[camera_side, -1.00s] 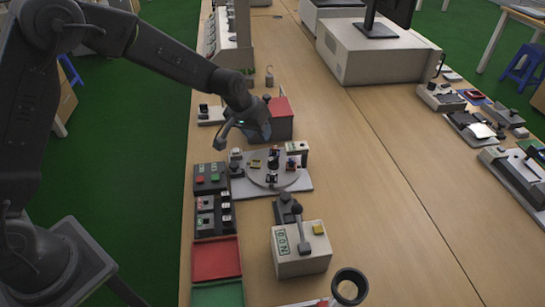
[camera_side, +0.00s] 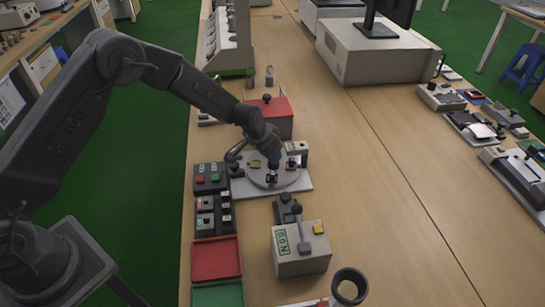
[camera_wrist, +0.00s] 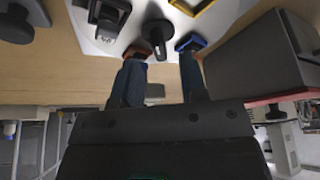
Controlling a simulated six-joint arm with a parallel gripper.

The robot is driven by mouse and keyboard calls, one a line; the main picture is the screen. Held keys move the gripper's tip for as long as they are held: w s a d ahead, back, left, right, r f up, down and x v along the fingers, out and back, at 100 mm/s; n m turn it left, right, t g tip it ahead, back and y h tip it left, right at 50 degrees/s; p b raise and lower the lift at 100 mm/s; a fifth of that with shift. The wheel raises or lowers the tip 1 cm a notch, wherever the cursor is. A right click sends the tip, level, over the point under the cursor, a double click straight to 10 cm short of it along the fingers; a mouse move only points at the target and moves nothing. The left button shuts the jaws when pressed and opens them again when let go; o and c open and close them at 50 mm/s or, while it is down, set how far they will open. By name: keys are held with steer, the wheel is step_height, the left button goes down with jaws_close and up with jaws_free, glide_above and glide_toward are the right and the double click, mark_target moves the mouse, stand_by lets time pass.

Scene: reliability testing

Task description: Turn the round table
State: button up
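The round table (camera_side: 287,182) is a grey disc on a pale square base plate (camera_side: 303,185) near the middle of the bench. Small parts stand on it, including a yellow one (camera_side: 255,164) and a dark one (camera_side: 271,179). My gripper (camera_side: 274,161) is over the far part of the disc and hides some of it. In the wrist view its two blue fingers (camera_wrist: 160,62) are apart with nothing held between them. A black knob (camera_wrist: 155,32) stands just beyond the gap. An orange-edged part and a blue-edged part (camera_wrist: 190,42) are close to the fingertips. Contact cannot be told.
A red-topped box (camera_side: 277,121) stands just behind the disc. Button boxes (camera_side: 211,178) are on its left. A grey box with a lever (camera_side: 300,252) and a black ring (camera_side: 349,285) are in front.

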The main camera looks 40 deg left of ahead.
steer(key=shift+x, duration=1.4)
steer(key=shift+c, duration=0.2)
jaws_close()
